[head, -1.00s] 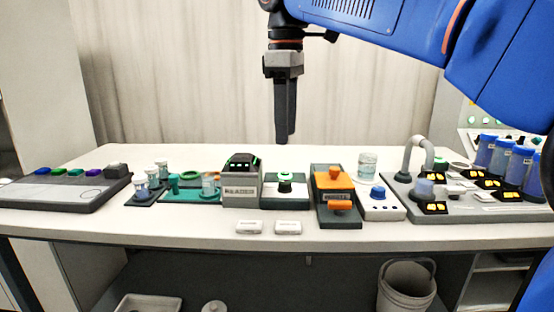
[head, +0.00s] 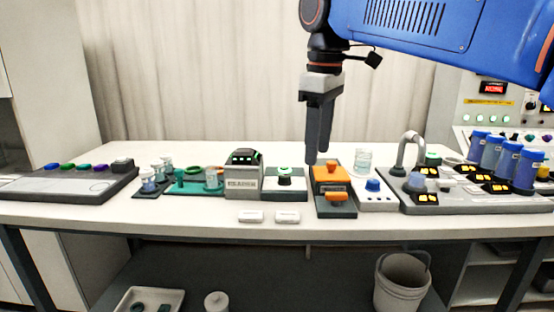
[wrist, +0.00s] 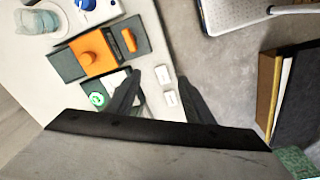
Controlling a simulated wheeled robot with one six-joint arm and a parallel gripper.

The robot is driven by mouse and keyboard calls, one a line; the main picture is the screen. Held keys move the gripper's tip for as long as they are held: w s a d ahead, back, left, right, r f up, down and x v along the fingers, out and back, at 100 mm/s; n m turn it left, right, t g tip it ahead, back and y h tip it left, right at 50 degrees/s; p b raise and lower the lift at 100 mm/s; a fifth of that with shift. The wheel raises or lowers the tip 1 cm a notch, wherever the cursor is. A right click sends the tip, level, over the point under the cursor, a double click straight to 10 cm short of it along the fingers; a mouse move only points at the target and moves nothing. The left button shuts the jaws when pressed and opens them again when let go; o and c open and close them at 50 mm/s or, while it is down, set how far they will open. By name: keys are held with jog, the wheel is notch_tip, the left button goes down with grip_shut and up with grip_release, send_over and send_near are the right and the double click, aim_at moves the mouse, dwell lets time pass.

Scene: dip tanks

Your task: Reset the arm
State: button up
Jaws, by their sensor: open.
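My gripper (head: 318,160) hangs pointing down above the bench, over the area of the orange-topped device (head: 331,175). Its dark fingers are empty. In the wrist view my gripper (wrist: 160,95) shows its two fingers spread apart, with the bench edge and floor visible between and beyond them. The orange device (wrist: 97,52) lies ahead of the fingers there, and they appear clear of it. My blue arm reaches in from the upper right in the head view.
The bench (head: 120,220) holds a grey panel with coloured knobs (head: 70,183), a green tray with jars (head: 195,187), a grey display box (head: 243,178), a blue-knobbed box (head: 374,193) and several blue-capped bottles (head: 525,170). Two white labels (head: 287,216) lie in front. A bucket (head: 402,280) stands below.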

jog(key=s+d+f+m+t, duration=0.1)
jog(key=s+d+f+m, duration=0.3)
jog(key=f, duration=0.6)
jog(key=s+d+f+m+t, duration=0.1)
jog(key=s+d+f+m, duration=0.3)
jog(key=s+d+f, duration=0.4)
jog(key=s+d+f+m+t, duration=0.1)
jog(key=s+d+f+m, duration=0.3)
jog(key=f, duration=0.8)
jog(key=s+d, duration=0.2)
jog(key=d, duration=0.2)
jog(key=shift+s+d+f+t, duration=0.25)
jog(key=shift+s+t, duration=0.1)
jog(key=shift+t, duration=0.05)
